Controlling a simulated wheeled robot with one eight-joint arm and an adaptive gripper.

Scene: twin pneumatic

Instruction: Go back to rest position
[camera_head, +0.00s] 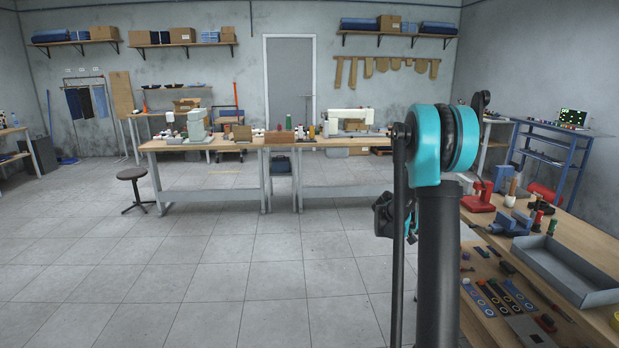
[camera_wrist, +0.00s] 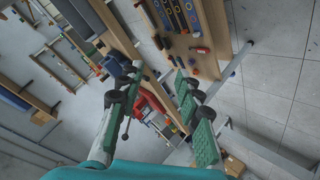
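My arm stands folded upright in the right half of the head view, with its teal joint at the top. A small dark and teal part of it shows behind the upright link, and I cannot make out the fingers there. In the wrist view my gripper (camera_wrist: 155,103) has its two green-padded fingers spread wide apart, with nothing between them. The workbench (camera_head: 585,240) is to the right of the arm, and it also shows tilted beyond the fingers in the wrist view (camera_wrist: 205,22). The gripper touches nothing that I can see.
The bench holds a grey tray (camera_head: 567,272), a red tool (camera_head: 478,197), a blue vise (camera_head: 509,223) and several flat strips. A long table with sewing machines (camera_head: 197,125) stands at the back, a stool (camera_head: 133,177) at its left. The tiled floor between is clear.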

